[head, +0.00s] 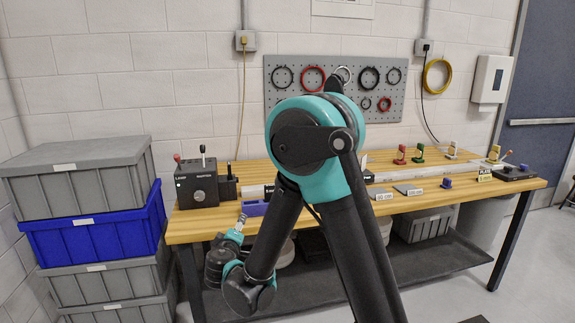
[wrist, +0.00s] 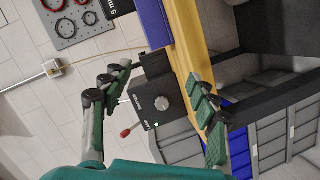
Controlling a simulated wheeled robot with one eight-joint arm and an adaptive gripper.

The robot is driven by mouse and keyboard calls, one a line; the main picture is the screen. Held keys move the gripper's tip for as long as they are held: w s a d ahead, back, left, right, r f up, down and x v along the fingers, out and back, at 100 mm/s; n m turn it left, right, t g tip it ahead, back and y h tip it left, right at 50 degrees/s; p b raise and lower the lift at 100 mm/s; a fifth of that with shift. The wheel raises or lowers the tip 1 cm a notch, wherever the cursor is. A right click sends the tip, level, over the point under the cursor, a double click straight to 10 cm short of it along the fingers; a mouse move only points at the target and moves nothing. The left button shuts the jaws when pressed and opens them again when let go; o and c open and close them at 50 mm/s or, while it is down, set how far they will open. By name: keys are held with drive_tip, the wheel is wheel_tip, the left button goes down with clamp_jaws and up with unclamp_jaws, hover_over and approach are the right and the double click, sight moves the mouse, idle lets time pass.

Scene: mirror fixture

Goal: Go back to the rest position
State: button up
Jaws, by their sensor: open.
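My gripper (wrist: 158,78) is open in the wrist view, with its green and black fingers apart. No object is held between them. The black control box (wrist: 152,108), with a grey knob and a red-tipped lever, shows behind the gap between the fingers. In the head view my gripper (head: 241,222) is small and partly hidden behind my arm, in front of the table's front edge. The control box (head: 196,186) stands there at the left end of the wooden table (head: 212,226).
Stacked grey and blue crates (head: 98,226) stand left of the table. A blue block (head: 256,208) lies near its front edge. Small coloured fixtures (head: 401,154) and plates line the right side. A pegboard (head: 283,96) with rings hangs behind. My arm hides the table's middle.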

drive_tip(key=s+d+f+m+g+h, duration=0.2)
drive_tip(key=d+m+g, duration=0.15)
drive_tip(key=d, duration=1.05)
drive_tip(key=s+d+f+m+g+h, duration=0.2)
drive_tip(key=d+m+g, duration=0.15)
drive_tip(key=d, duration=1.05)
drive_tip(key=s+d+f+m+g+y, duration=0.2)
drive_tip(key=s+d+f, duration=0.1)
drive_tip(key=s, duration=0.6)
drive_tip(key=s+d+f+m+g+y, duration=0.1)
drive_tip(key=s+d+f+m+g, duration=0.1)
drive_tip(key=s, duration=0.7)
drive_tip(key=d+f+m, duration=0.1)
drive_tip(key=d, duration=0.1)
drive_tip(key=shift+d+y, duration=0.4)
drive_tip(key=shift+w, duration=0.1)
